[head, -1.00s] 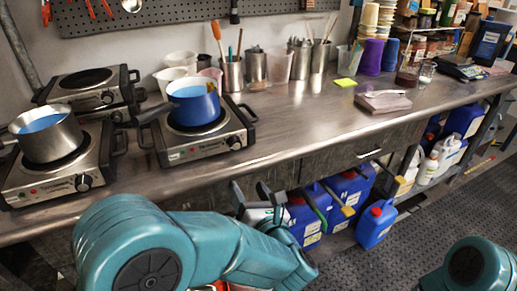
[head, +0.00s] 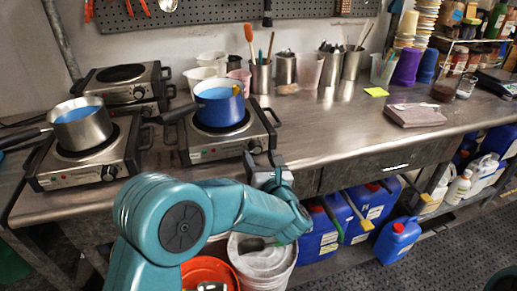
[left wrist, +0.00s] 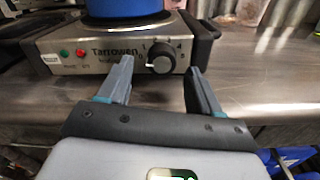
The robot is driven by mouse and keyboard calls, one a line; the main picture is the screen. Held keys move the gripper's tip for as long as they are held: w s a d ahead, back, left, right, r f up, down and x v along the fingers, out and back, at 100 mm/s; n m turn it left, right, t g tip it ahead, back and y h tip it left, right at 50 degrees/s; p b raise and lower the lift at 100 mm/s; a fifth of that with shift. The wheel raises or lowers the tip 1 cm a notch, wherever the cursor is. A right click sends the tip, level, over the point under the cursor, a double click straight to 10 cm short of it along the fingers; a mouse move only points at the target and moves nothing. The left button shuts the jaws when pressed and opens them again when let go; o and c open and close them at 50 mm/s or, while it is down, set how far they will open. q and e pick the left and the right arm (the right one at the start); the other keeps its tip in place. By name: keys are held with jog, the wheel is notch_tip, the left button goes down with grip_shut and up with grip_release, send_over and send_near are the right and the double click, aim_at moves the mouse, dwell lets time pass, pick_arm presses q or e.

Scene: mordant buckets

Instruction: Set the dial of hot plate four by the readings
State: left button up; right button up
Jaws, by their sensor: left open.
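A steel hot plate (head: 222,145) at the front of the bench carries a blue pot (head: 219,107) holding blue liquid. Its black dial (left wrist: 160,57), numbers printed around it, sits at the panel's right in the left wrist view. Red and green indicators (left wrist: 72,53) are at the panel's left. My left gripper (head: 263,160) is open, its fingers either side of the dial's line but short of it and not touching. No plate number is legible. My right gripper is out of view.
A steel pot (head: 82,125) with blue liquid sits on the left plate, its handle pointing left. Blue jugs (head: 398,240) and a white bucket (head: 262,258) are below.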

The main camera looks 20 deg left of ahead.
aim_at(258, 150)
pick_arm(q)
jog(key=shift+x, duration=1.6)
jog(key=shift+d, duration=0.1)
jog(key=c, duration=1)
jog(key=shift+f+m+b, duration=0.2)
jog(key=shift+m+b, duration=0.9)
jog(key=shift+b, duration=0.15)
jog(key=shift+c, duration=0.2)
jog(key=shift+m+b, duration=0.7)
jog(key=shift+m, duration=0.2)
jog(key=shift+m+b, duration=0.45)
jog(key=shift+m, duration=0.45)
jog(key=m+b, duration=0.1)
jog(key=m, duration=0.2)
jog(key=shift+r+m, duration=0.15)
jog(key=shift+m, duration=0.15)
jog(key=m, duration=0.4)
jog(key=shift+m, duration=0.3)
jog(key=shift+d, duration=0.1)
